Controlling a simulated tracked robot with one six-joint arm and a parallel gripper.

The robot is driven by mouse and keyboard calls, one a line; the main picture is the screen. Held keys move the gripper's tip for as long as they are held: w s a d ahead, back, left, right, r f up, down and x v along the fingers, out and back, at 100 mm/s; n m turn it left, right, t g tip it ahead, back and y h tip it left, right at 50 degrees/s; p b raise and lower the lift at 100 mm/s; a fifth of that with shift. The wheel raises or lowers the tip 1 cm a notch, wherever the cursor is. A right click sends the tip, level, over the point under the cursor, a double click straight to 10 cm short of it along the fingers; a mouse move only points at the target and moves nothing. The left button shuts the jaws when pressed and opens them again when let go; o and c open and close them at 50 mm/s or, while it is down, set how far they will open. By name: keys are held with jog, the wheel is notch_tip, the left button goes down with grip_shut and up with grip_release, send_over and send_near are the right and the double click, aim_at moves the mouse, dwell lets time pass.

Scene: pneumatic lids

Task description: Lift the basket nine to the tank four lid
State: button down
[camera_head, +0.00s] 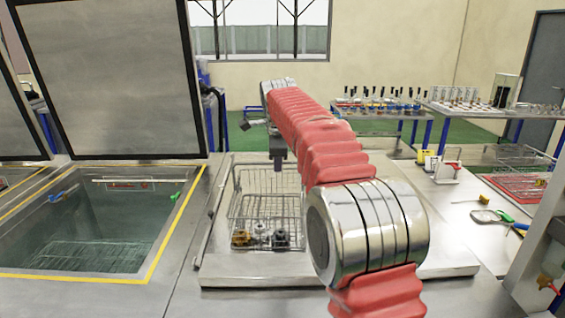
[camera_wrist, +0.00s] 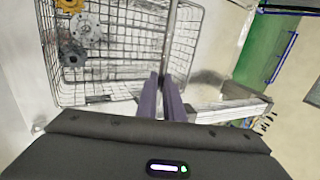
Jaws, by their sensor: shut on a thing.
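The wire basket (camera_head: 262,212) is over the flat, closed steel tank lid (camera_head: 225,268) in the middle of the head view. I cannot tell whether its bottom touches the lid. It holds a brass-coloured part, a grey part and a dark part, low near its front side. My gripper (camera_head: 279,167) points down at the top of the basket. In the wrist view my gripper's fingers (camera_wrist: 165,98) are shut on the thin upright metal handle of the basket (camera_wrist: 120,55). The exact grip is partly hidden by the fingers. No number labels are readable.
An open tank (camera_head: 95,235) with liquid and a submerged rack lies at left, its lid (camera_head: 110,75) raised upright. Tables (camera_head: 480,108) with small items stand at the back right. A magnifier (camera_head: 490,216) and other small tools lie on the right worktop.

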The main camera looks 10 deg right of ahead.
jog(key=shift+s+a+f, duration=0.15)
jog(key=shift+f, duration=0.95)
dwell(0.7)
jog(key=c, duration=1.8)
grip_release()
jog(key=shift+r, duration=0.15)
jog(key=v, duration=1.3)
jog(key=shift+r, duration=0.4)
jog(key=shift+n, duration=0.3)
